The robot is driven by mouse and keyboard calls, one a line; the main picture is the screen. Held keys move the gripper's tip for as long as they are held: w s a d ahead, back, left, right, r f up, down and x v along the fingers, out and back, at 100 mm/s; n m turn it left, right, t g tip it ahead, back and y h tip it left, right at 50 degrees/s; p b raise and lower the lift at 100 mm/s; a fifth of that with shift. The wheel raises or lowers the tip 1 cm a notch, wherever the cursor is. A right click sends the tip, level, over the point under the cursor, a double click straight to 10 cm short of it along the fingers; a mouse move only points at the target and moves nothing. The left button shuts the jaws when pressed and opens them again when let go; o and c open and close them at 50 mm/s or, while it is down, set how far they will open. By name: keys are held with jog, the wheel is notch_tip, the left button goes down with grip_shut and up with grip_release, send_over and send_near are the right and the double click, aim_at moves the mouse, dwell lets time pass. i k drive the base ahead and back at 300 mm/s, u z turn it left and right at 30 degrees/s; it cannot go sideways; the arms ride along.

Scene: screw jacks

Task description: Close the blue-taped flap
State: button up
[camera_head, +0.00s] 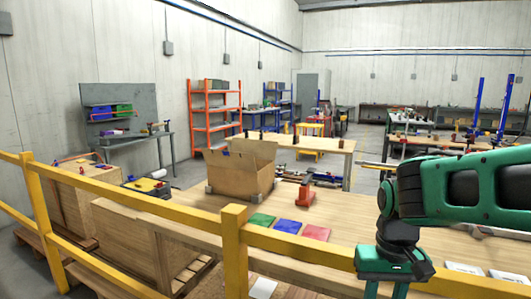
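An open cardboard box (238,183) stands on the long wooden table left of the middle. Its flaps stand up and outward around the opening. A small blue patch (226,152) shows at the upper left flap, too small to make out well. My gripper (386,290) is at the lower right, pointing down, well to the right of the box and apart from it. Its fingertips are cut off by the bottom edge of the picture, so its opening is unclear. I see nothing held in it.
Green (261,221), blue (287,226) and red (315,232) flat pieces lie on the table between the box and my gripper. A red screw jack (305,194) stands right of the box. A yellow railing (235,250) crosses the foreground.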

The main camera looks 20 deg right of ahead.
aim_at(241, 161)
jog(key=u, duration=0.1)
jog(key=k, duration=0.5)
jog(key=u, duration=0.55)
jog(key=k, duration=0.8)
jog(key=u, duration=0.5)
jog(key=i, duration=0.9)
jog(key=z, duration=0.45)
jog(key=i, duration=1.05)
jog(key=z, duration=0.95)
jog(key=i, duration=0.4)
jog(key=u, duration=0.1)
